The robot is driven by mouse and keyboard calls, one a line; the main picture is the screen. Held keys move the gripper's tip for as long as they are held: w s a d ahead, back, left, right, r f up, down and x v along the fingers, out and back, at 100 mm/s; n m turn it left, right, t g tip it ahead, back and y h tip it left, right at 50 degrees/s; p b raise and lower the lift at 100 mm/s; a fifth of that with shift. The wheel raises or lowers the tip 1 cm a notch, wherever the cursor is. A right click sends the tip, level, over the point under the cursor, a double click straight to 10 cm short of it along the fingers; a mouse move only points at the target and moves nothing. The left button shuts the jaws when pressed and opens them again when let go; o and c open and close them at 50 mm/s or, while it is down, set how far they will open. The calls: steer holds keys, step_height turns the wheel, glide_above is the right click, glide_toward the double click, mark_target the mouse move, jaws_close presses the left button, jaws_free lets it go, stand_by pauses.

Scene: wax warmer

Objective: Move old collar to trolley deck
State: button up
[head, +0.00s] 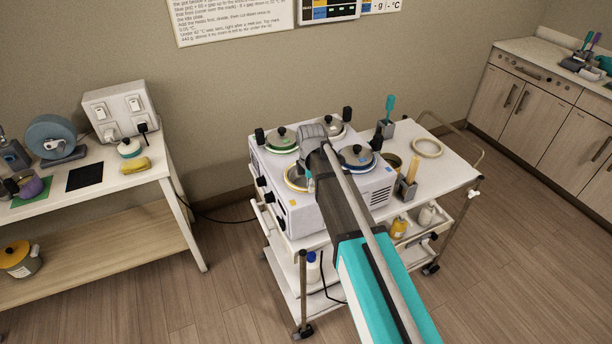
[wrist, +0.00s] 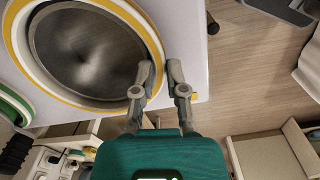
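A pale collar with yellow edging (wrist: 143,27) rings the front-left pot of the warmer, and part of it shows in the head view (head: 290,184). I take it for the old collar. The metal pot (wrist: 85,50) inside it looks empty. My gripper (wrist: 160,68) is at the collar's edge. One finger is over the inner side and the other is outside the rim, with a gap between them. The gripper looks open, and contact with the collar cannot be told. In the head view my arm hides most of the fingers. The trolley deck (head: 450,165) is right of the warmer.
A loose cream ring (head: 428,147) lies on the deck's back part. A holder with a teal-handled tool (head: 388,115), a holder with a wooden stick (head: 408,185) and a pot stand near the warmer. The deck's right part is clear. Other pots have lids.

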jaws_close()
steer(key=shift+r+p, duration=0.65)
steer(key=shift+p, duration=0.1)
stand_by(0.8)
steer(key=shift+r+p, duration=1)
steer(key=shift+p, duration=0.05)
steer(key=shift+s+r+p, duration=0.25)
steer(key=shift+r+p, duration=0.15)
steer(key=shift+r, duration=0.2)
steer(key=shift+w+r+p, duration=0.2)
steer(key=shift+p, duration=0.1)
steer(key=shift+r+p, duration=1)
steer(key=shift+r, duration=0.05)
step_height(320, 180, down, 4)
steer(key=b, duration=0.4)
steer(key=shift+f, duration=0.25)
